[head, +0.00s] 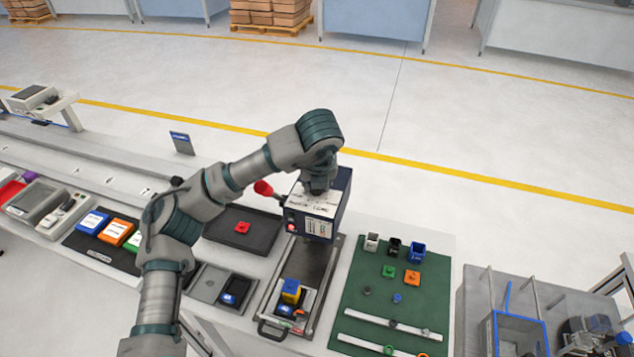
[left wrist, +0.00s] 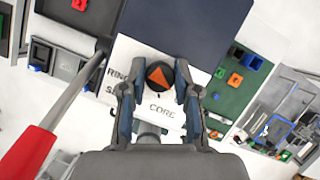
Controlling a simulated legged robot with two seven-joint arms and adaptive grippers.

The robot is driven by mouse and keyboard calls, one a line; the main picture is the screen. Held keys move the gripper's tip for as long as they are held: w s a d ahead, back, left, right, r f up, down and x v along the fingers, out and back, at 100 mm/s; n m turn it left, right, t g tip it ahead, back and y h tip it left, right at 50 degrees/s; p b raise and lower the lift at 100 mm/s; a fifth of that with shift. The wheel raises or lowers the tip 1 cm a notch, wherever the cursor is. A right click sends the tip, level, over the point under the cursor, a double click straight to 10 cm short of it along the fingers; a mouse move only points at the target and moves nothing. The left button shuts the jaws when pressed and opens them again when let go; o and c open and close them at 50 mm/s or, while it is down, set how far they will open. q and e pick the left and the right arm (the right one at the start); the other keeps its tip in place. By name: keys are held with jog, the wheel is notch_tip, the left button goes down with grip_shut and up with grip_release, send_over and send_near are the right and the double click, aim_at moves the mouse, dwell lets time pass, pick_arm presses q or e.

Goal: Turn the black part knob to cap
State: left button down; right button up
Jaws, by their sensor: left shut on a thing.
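The black knob (left wrist: 158,68) has an orange triangular pointer and sits on the white top of a dark blue machine (head: 343,208). In the left wrist view the pointer aims toward the upper side of the picture. Printed labels around it read "CORE" and, partly covered, "RING" and one starting with S; I cannot read a "CAP" label. My left gripper (left wrist: 158,82) is shut on the knob, one finger on each side. In the head view this gripper (head: 318,188) comes down on the machine's top from above and hides the knob. My right gripper is not in view.
A red-handled lever (head: 264,188) sticks out beside the machine; it also shows in the left wrist view (left wrist: 28,150). A tray (head: 300,305) with a yellow and blue part stands in front. A green mat (head: 385,275) with several small parts lies to the right.

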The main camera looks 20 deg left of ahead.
pick_arm(q)
jog(key=shift+r, duration=0.1)
dwell(0.4)
jog(key=c, duration=0.9)
grip_release()
jog(key=shift+s, duration=0.1)
jog(key=shift+o, duration=0.2)
jog(key=v, duration=1.2)
